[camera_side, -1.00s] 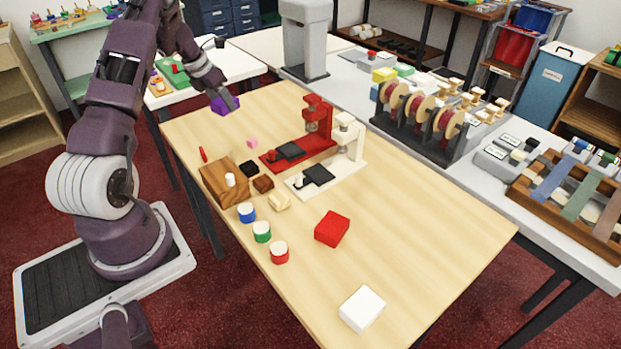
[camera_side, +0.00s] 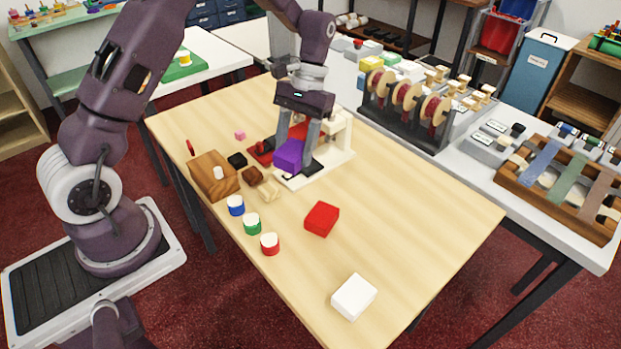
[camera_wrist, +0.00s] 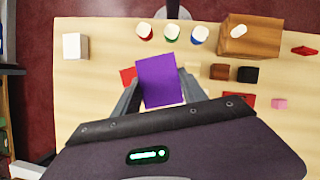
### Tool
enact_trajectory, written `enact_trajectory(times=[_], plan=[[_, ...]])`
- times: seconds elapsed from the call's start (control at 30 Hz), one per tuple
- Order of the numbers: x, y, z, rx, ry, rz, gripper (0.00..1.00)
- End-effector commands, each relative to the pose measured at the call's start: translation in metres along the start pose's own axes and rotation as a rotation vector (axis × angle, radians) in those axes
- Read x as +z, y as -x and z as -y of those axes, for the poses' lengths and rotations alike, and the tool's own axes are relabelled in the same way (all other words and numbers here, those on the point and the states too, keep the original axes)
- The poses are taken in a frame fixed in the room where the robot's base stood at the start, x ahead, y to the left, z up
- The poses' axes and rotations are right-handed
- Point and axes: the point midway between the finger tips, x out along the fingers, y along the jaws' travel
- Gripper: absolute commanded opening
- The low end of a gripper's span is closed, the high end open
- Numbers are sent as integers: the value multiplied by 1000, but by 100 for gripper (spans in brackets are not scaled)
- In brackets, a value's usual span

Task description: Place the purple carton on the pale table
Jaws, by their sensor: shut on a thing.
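The purple carton (camera_side: 289,155) is held between the fingers of my gripper (camera_side: 297,145), which is shut on it. In the side view it is in front of the red and white presses, seemingly above the table; the exact height is hard to tell. The wrist view also shows the purple carton (camera_wrist: 160,80) between the two fingers of my gripper (camera_wrist: 158,92). The pale table (camera_side: 400,215) lies under it, with a red box (camera_side: 321,219) and a white box (camera_side: 354,297) on its near part. My gripper hides part of the presses.
A white press (camera_side: 335,150) and a red press (camera_side: 262,150) stand close by. A wooden block (camera_side: 206,180), small blocks and blue, green and red jars (camera_side: 270,243) are to the left. Bare table lies right of the red box and between the boxes.

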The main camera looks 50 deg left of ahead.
Motion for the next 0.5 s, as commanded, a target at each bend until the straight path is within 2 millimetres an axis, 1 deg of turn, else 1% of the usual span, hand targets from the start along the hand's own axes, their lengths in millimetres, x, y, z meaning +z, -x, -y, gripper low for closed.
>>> enact_trajectory(times=[0.03,0.1,0.2,0.5], plan=[[8,0,-5,-38,-93,-2,1],[16,0,-9,-84,-202,-1,1],[20,1,-10,-114,-277,-1,1],[21,0,-10,-117,-281,-1,1]])
